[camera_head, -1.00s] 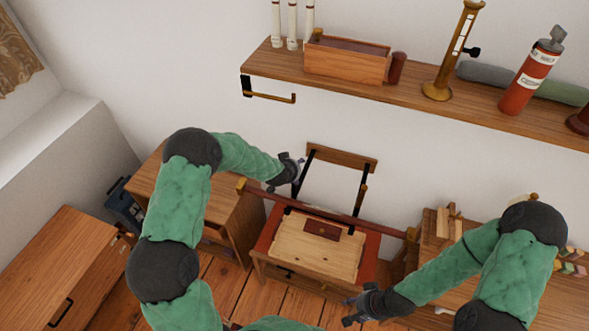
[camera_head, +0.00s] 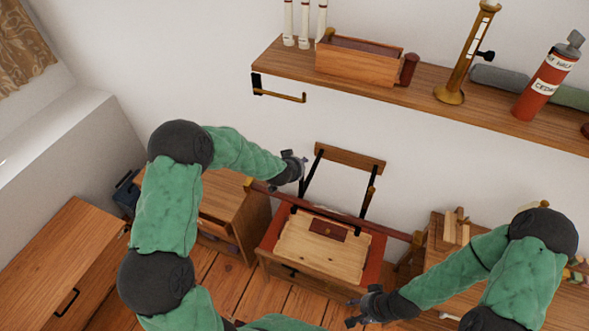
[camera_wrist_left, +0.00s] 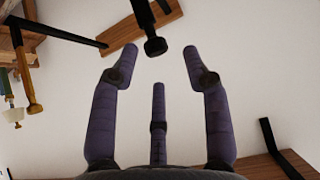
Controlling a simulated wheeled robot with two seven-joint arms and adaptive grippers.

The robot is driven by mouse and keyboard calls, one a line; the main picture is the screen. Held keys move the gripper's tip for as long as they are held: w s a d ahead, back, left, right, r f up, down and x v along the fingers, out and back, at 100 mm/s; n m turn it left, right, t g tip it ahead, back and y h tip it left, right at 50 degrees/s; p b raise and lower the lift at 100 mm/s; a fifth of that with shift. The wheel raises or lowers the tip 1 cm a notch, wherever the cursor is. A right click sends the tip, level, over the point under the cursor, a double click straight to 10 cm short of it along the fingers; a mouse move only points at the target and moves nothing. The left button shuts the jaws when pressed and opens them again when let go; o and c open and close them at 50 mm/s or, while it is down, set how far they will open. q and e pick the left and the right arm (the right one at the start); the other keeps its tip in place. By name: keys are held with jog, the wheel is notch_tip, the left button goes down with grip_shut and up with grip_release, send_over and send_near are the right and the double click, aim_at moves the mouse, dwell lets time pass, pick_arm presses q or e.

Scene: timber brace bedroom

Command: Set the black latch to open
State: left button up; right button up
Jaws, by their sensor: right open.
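A black lever with a rounded knob end (camera_wrist_left: 152,28) shows at the top of the left wrist view, ahead of my left gripper (camera_wrist_left: 160,72); it looks like the latch, but I cannot tell its setting. The purple fingers of that gripper stand apart with nothing between them. In the head view my left gripper (camera_head: 298,168) is beside the left black stay (camera_head: 313,178) of the wall-mounted frame; whether they touch is unclear. My right gripper (camera_head: 362,308) is open and empty by the front right of the small desk (camera_head: 375,262).
A wooden bar (camera_head: 350,159) tops the frame on the wall. A red-brown rail (camera_head: 400,235) crosses behind the desk. A shelf (camera_head: 430,105) above holds a box, a brass stand and a red cylinder. A wooden cabinet (camera_head: 240,215) stands under my left arm.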

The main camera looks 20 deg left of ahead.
pick_arm(q)
jog(key=v, duration=0.7)
jog(key=shift+s+d, duration=0.15)
jog(key=shift+s, duration=0.05)
jog(key=s+d+f+g+b, duration=0.1)
jog(key=s+d+f+b, duration=0.15)
jog(key=f+b, duration=0.45)
jog(key=s+d+f+n+g+h+b, duration=0.15)
jog(key=s+f, duration=0.25)
jog(key=f, duration=0.7)
jog(key=s+d+f+m+g+b, duration=0.1)
jog(key=s+f+b, duration=0.35)
jog(key=f, duration=0.45)
jog(key=s+d+f+n+g+h+b, duration=0.1)
jog(key=s+d+f+g+b, duration=0.1)
jog(key=s+f+b, duration=0.6)
jog(key=s+d+f+n+g+h+b, duration=0.1)
jog(key=s+d+f+g+b, duration=0.2)
jog(key=f, duration=1.3)
jog(key=s+d+b, duration=0.2)
jog(key=s+b, duration=0.3)
jog(key=s, duration=0.1)
jog(key=shift+s+d+f, duration=0.2)
jog(key=shift+s+f, duration=0.15)
